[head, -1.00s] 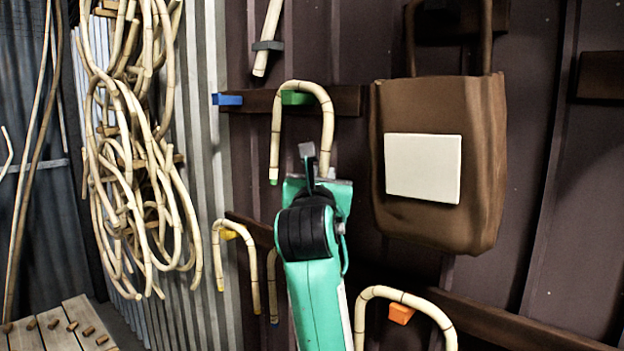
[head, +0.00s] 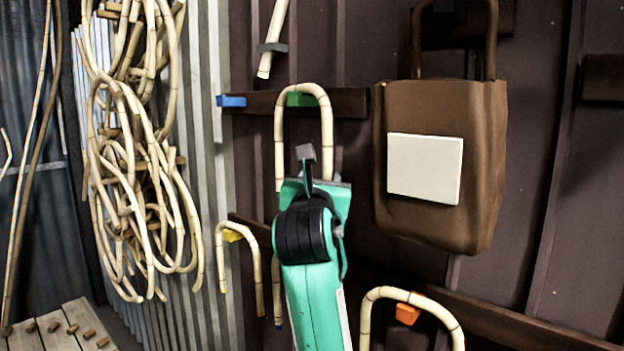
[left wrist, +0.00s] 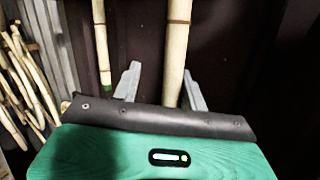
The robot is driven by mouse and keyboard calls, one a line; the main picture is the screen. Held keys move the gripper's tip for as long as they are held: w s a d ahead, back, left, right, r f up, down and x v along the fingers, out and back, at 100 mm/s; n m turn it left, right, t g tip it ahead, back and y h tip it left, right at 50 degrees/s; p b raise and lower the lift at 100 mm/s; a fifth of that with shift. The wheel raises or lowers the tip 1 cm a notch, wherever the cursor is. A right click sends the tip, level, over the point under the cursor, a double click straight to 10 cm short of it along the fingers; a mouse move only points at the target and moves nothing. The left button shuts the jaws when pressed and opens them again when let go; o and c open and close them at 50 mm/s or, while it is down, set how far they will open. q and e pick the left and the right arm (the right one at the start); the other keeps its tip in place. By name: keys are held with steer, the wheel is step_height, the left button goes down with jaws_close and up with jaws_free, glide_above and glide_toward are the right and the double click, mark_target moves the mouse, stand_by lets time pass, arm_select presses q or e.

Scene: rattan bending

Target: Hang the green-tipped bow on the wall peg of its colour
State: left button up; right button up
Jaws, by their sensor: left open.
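The green-tipped bow (head: 326,125) is an upside-down U of pale rattan. Its arch passes over the green wall peg (head: 300,100), and its legs point down. My left gripper (head: 313,160) is below the arch at the right leg. In the left wrist view my left gripper (left wrist: 163,88) has its two grey fingers apart, with one leg of the bow (left wrist: 178,45) between them. The other leg, with its green tip (left wrist: 105,78), hangs left of the fingers. The lower end of the right leg is hidden by the gripper. My right gripper is not in view.
A blue peg (head: 231,101) shares the upper rail. Bows hang by the yellow peg (head: 232,236) and the orange peg (head: 407,313) below. A brown bag (head: 430,218) hangs close on the right. Tangled rattan loops (head: 130,140) hang on the left.

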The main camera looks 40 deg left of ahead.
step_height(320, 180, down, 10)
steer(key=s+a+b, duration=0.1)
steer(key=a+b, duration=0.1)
steer(key=b, duration=0.7)
arm_select(q)
steer(key=s+d+f+b, duration=0.1)
steer(key=s+d+b, duration=0.1)
steer(key=s, duration=0.8)
steer(key=s+d+f+b, duration=0.1)
steer(key=s+d+b, duration=0.1)
steer(key=s, duration=0.9)
steer(key=shift+d+f+b, duration=0.15)
steer(key=shift+d+b, duration=0.15)
steer(key=shift+d, duration=0.2)
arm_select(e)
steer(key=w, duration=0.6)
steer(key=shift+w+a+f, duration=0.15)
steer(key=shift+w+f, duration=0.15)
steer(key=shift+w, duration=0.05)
